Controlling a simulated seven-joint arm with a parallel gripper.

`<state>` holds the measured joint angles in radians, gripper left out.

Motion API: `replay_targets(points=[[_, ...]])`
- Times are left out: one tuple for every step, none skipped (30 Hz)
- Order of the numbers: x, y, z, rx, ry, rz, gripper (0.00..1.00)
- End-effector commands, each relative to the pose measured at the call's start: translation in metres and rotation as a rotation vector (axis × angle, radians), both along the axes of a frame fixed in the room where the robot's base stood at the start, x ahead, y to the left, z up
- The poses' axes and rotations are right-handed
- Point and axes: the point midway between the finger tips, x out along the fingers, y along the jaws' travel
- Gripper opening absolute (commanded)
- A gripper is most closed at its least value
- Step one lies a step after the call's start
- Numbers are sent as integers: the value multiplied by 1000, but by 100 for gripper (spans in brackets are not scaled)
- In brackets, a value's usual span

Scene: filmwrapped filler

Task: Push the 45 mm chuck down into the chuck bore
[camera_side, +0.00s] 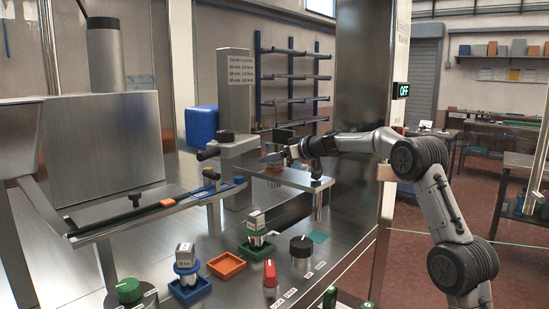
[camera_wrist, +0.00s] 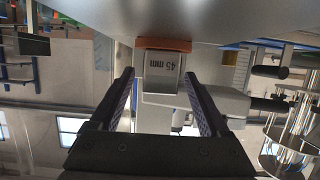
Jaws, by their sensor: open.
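The 45 mm chuck (camera_wrist: 162,72) is a grey block with an orange collar, its label upside down in the wrist view. My gripper (camera_wrist: 158,74) is open, one finger to each side of the chuck in the picture, with a visible gap on both sides. In the side view my gripper (camera_side: 291,154) is just right of the chuck, reaching level.
A blue-collared chuck (camera_side: 185,258) and a green-collared chuck (camera_side: 256,224) stand in matching trays. The orange tray (camera_side: 226,265) is empty. Green, red and black knobs (camera_side: 301,246) stand along the front. The grey column (camera_side: 236,120) with a black handle rises behind the plate.

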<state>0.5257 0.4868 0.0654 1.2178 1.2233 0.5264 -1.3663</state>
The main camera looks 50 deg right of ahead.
Motion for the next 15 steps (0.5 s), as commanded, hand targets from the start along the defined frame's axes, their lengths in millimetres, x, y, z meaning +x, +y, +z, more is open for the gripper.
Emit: replay_targets(points=[[0,0,-6,4,9,1,80],[0,0,-6,4,10,1,80],[0,0,-10,7,16,1,80],[0,0,-10,8,16,0,80],[-1,0,-10,8,17,0,80],[-2,-1,-10,8,17,0,80],[-4,-1,-9,9,17,0,80],[-6,-1,-8,9,17,0,80],[-10,-1,-7,9,17,-1,80],[-13,-1,-5,9,17,-1,80],[-17,-1,-4,9,16,-1,80],[-23,-1,0,8,14,-1,80],[-28,-1,2,8,14,-1,80],[-34,-1,5,7,12,-1,80],[-42,-2,8,5,11,-3,80]])
